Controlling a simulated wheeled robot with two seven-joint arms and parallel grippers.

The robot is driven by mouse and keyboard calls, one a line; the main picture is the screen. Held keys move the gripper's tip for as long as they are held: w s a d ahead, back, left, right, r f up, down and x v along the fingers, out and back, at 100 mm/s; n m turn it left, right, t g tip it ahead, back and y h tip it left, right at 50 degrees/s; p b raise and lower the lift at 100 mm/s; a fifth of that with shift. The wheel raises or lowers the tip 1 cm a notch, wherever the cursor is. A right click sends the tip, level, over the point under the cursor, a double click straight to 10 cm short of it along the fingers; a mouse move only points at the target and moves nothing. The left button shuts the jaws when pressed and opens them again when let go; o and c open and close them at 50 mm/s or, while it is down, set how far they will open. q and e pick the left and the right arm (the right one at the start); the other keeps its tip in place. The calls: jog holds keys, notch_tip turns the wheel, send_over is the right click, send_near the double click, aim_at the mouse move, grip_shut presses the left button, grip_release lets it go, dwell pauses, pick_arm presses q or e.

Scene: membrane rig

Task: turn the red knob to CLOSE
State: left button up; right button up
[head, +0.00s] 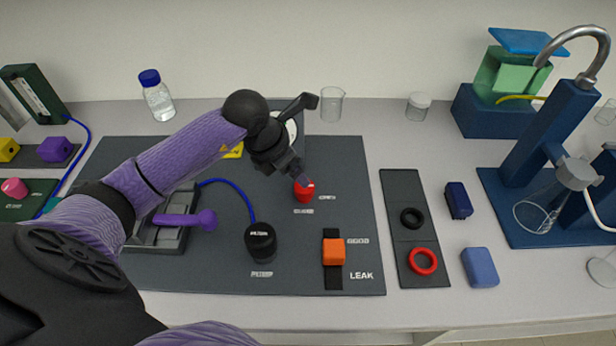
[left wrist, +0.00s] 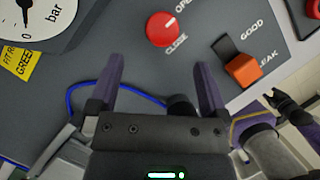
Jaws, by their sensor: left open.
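The red knob (head: 304,190) stands on the dark panel between its OPEN and CLOSE labels. In the left wrist view the knob (left wrist: 162,31) shows a white line pointing up and right, toward OPEN. My left gripper (head: 297,172) is above and just left of the knob in the head view, tilted down toward it. In the left wrist view my left gripper (left wrist: 160,72) has its two purple fingers apart with nothing between them; the knob lies beyond the fingertips. A dark claw-like shape at the right of that view looks like my right gripper (left wrist: 281,103); its opening is unclear.
A dial gauge (left wrist: 40,20) stands left of the knob. An orange switch (head: 334,252) marked GOOD and LEAK and a black knob (head: 261,242) sit nearer the front. Black and red rings lie on a dark strip (head: 405,193) to the right.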

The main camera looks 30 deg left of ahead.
aim_at(304, 192)
pick_arm(q)
jog(key=b+x, duration=0.1)
jog(key=x, duration=0.7)
jog(key=shift+s+d+b, duration=0.1)
jog(key=shift+b, duration=0.2)
jog(key=shift+r, duration=0.1)
jog(key=shift+c, duration=0.2)
jog(key=c, duration=1.2)
jog(key=shift+c, duration=0.2)
